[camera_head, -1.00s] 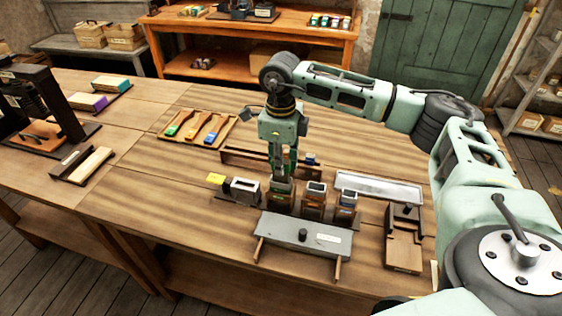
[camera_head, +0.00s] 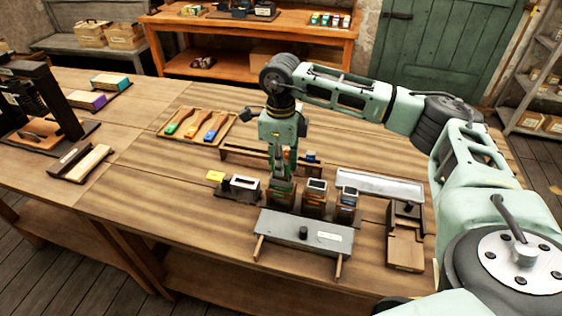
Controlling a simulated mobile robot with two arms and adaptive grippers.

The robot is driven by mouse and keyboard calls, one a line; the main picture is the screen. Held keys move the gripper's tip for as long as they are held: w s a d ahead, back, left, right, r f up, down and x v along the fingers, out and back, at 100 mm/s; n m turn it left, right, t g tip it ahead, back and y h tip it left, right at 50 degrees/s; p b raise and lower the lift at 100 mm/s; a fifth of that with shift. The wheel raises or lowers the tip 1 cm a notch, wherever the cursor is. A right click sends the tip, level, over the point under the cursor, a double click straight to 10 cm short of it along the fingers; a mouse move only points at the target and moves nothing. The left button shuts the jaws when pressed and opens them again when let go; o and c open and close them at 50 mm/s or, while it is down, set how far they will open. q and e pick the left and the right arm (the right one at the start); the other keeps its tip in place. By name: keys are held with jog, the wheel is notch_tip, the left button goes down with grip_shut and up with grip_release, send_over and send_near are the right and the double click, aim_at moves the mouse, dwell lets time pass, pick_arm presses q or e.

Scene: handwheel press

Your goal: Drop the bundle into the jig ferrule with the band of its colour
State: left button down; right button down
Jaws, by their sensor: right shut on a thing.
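My right gripper (camera_head: 282,178) points straight down over the left ferrule of the jig. It is shut on a bundle, which is mostly hidden between the fingers. The left ferrule (camera_head: 280,197) shows green on it and stands directly under the fingers; I cannot tell whether the bundle's end is inside its mouth. The middle ferrule (camera_head: 314,201), with an orange-brown look, and the right ferrule (camera_head: 346,205), with a blue band, stand upright beside it with open tops. My left gripper is not in view.
A pale metal tray (camera_head: 380,184) and a wooden block (camera_head: 405,249) are at the right.

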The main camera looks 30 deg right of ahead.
jog(key=shift+f+b, duration=0.7)
jog(key=shift+f, duration=0.4)
jog(key=c, duration=1.6)
grip_release()
jog(key=shift+r, duration=0.1)
notch_tip(320, 180, up, 12)
jog(key=shift+f, duration=0.1)
